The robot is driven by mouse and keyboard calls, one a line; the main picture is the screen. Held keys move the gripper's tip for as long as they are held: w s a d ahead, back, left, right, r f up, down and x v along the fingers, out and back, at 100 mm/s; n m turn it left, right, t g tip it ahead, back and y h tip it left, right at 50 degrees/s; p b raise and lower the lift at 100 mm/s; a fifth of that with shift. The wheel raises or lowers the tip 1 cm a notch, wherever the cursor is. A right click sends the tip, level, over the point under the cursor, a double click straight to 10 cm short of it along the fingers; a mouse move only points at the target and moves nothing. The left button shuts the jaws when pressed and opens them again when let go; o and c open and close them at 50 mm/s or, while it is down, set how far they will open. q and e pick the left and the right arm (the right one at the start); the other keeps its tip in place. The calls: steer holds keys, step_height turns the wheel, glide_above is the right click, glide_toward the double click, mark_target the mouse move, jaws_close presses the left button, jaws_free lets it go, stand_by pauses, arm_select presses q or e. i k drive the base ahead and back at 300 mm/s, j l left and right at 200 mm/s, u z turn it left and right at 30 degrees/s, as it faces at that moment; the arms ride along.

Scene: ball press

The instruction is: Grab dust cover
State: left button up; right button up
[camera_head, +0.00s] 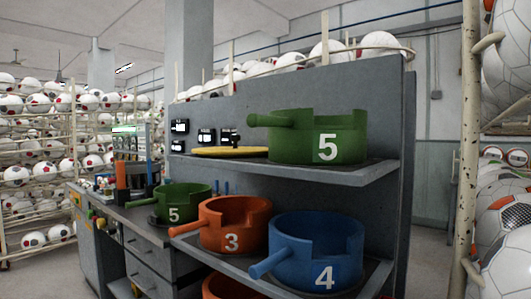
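No object is clearly recognisable as a dust cover. A flat yellow disc (230,152) lies on the upper shelf, left of a large green ring-shaped piece marked 5 (317,135); I cannot tell whether the disc is the dust cover. On the lower level are a smaller green piece marked 5 (182,201), an orange piece marked 3 (235,224) and a blue piece marked 4 (318,252). Each has a side handle and a notched rim. Neither of my grippers is in view.
A grey workbench (155,263) with drawers and tools runs to the left of the shelf unit (375,172). Ball racks stand at the left (75,150) and the right (468,130). Another orange piece (225,288) is partly cut off at the bottom. Floor shows at the left.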

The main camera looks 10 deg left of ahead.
mark_target(235, 144)
steer(key=i+j+z, duration=0.1)
steer(key=j+z, duration=0.25)
steer(key=j, duration=0.35)
steer(key=j+z, duration=0.35)
steer(key=j, duration=0.4)
steer(key=i, duration=0.05)
